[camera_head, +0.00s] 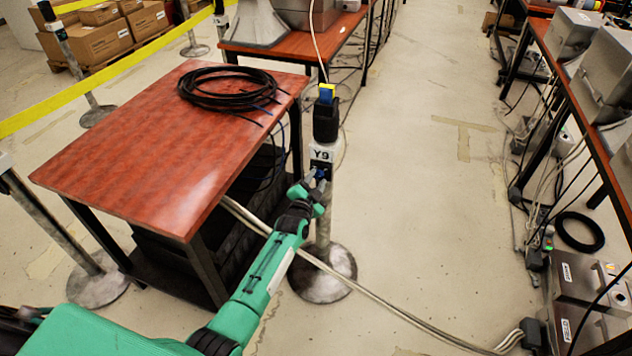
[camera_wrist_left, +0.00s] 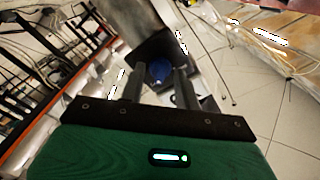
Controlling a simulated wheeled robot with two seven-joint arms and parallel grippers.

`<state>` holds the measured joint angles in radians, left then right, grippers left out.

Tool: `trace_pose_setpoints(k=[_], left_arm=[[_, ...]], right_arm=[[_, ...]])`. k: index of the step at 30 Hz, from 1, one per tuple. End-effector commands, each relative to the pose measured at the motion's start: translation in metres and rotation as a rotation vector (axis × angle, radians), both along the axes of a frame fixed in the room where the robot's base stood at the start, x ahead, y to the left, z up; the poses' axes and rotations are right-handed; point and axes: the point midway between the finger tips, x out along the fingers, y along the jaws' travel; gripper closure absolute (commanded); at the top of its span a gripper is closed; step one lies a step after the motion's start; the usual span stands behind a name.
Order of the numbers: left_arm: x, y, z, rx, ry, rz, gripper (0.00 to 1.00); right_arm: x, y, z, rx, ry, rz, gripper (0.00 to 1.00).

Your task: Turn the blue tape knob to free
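The blue knob (camera_wrist_left: 158,71) shows in the left wrist view on a dark housing, between the two fingertips of my left gripper. In the head view the post (camera_head: 323,215) stands upright on a round base, with a "Y9" label (camera_head: 321,154) near its top. My left gripper (camera_head: 318,180) is just below this label, at the post head. Its fingers are apart, one on each side of the knob, with narrow gaps showing. The gripper partly hides the knob in the head view. My right gripper is not in view.
A red-brown table (camera_head: 150,150) with a coil of black cable (camera_head: 228,88) stands left of the post. Pale cables (camera_head: 400,312) run across the floor past the post base. Equipment benches line the right side. The aisle floor (camera_head: 430,200) between is mostly clear.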

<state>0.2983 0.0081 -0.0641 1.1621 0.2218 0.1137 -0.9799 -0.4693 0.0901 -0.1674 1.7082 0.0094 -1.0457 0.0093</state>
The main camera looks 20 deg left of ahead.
Motion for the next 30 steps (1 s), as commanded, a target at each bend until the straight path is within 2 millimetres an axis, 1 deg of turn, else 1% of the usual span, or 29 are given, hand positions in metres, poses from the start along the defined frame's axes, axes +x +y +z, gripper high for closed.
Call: trace_pose_setpoints(k=[6,11,12,17,23,30], left_arm=[[0.000,0.000,0.000,0.000,0.000,0.000,0.67],[0.000,0.000,0.000,0.000,0.000,0.000,0.99],[0.000,0.000,0.000,0.000,0.000,0.000,1.00],[0.000,0.000,0.000,-0.002,0.000,0.000,1.00],[0.000,0.000,0.000,-0.036,0.001,-0.001,1.00],[0.000,0.000,0.001,-0.170,0.005,-0.001,1.00]], right_arm=[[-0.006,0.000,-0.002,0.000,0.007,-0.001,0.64],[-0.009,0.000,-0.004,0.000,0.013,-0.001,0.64],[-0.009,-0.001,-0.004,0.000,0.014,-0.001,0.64],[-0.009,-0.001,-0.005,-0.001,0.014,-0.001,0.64],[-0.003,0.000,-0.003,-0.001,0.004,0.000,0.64],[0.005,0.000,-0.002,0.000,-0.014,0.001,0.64]])
